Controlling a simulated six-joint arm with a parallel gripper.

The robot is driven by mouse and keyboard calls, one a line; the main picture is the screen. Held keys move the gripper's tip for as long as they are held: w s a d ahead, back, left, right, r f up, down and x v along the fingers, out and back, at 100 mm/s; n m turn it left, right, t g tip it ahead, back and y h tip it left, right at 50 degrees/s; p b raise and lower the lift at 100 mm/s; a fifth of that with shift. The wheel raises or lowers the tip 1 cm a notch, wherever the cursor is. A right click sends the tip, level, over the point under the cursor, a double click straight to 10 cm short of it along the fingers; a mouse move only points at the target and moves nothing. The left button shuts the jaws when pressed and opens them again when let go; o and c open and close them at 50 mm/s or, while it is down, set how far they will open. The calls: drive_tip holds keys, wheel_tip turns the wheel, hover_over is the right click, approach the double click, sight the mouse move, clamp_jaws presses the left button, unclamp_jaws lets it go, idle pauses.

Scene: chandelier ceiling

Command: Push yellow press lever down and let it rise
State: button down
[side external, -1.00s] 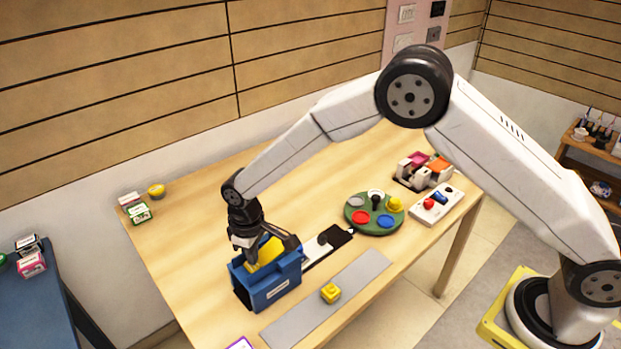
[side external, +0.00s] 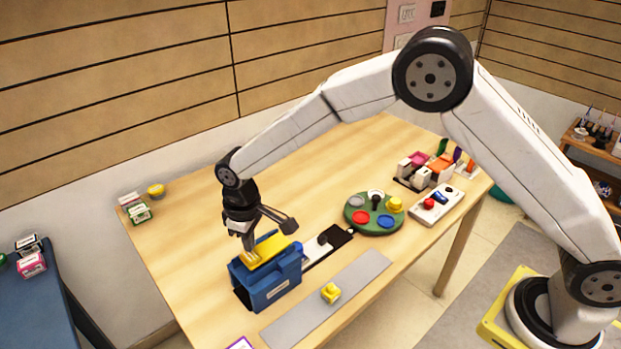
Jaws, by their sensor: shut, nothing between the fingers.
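The blue press (side external: 275,286) stands on the table near its front left edge. Its yellow lever (side external: 268,250) lies across the top of the blue body, tilted. My gripper (side external: 250,254) is shut and empty, pointing down, with its tips at the left part of the yellow lever. I cannot tell whether the tips touch the lever or are just above it.
A grey strip (side external: 350,281) with a yellow block (side external: 330,292) on it lies in front. A black slide (side external: 335,238) and a green disc (side external: 374,228) with coloured discs are to the right. A white button box (side external: 437,205) stands farther right. Bare table lies behind the press.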

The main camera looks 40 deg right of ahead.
sight(256, 253)
drive_tip(key=shift+a+r, duration=0.15)
drive_tip(key=shift+r, duration=1.85)
drive_tip(key=shift+s+d+r, duration=0.15)
drive_tip(key=shift+d+r, duration=0.05)
drive_tip(key=shift+d, duration=0.4)
drive_tip(key=s+d+r+m+t, duration=0.2)
drive_tip(key=s+d+m, duration=0.4)
drive_tip(key=s+d, duration=1.3)
drive_tip(key=shift+s+d+t, duration=0.3)
drive_tip(key=shift+d, duration=0.65)
